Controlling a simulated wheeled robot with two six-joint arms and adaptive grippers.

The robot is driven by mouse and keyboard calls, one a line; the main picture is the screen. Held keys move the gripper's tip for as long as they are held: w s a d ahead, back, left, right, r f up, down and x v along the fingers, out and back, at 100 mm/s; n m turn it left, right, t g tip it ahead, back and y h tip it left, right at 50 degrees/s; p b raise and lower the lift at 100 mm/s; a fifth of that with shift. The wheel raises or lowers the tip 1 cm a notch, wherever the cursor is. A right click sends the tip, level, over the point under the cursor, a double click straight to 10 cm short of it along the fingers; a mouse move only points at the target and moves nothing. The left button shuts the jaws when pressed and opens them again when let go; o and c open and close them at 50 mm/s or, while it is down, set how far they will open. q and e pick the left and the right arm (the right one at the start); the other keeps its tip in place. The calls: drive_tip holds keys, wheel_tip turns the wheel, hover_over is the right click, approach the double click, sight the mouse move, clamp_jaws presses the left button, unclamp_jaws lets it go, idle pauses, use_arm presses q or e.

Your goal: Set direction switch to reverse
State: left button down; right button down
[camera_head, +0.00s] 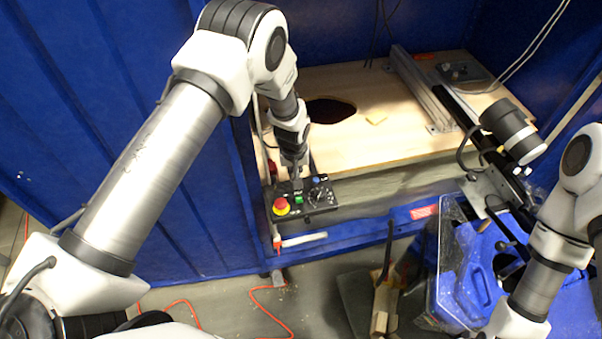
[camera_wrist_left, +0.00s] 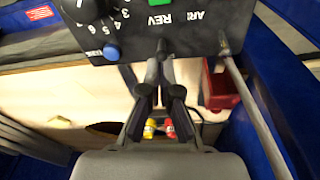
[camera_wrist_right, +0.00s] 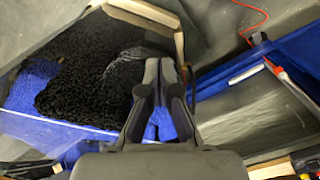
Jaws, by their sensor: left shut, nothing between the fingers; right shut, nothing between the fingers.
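The black control box (camera_head: 322,208) stands at the front edge of the wooden table. It carries a red emergency button on a yellow base (camera_head: 281,206), a green button (camera_head: 298,199) and a dial (camera_head: 318,188). In the left wrist view the panel (camera_wrist_left: 205,35) is upside down, with REV and ARM labels, a blue button (camera_wrist_left: 111,52) and a numbered dial. My left gripper (camera_head: 293,172) is shut and empty, its tips (camera_wrist_left: 160,62) at the panel by the REV label. A small dark switch lever seems to be at the tips; contact is unclear. My right gripper (camera_wrist_right: 167,68) is shut and empty.
The wooden table (camera_head: 380,140) has a dark hole (camera_head: 330,110) and a metal rail (camera_head: 425,90). Blue walls enclose it. Red cable (camera_head: 265,310) lies on the floor.

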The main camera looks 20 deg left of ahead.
use_arm(q)
drive_tip(key=shift+s+d, duration=0.15)
drive_tip(key=shift+d, duration=0.05)
drive_tip(key=shift+r, duration=0.1)
drive_tip(key=shift+a, duration=0.15)
drive_tip(key=shift+r, duration=0.1)
drive_tip(key=shift+r+p, duration=0.5)
drive_tip(key=shift+r, duration=0.2)
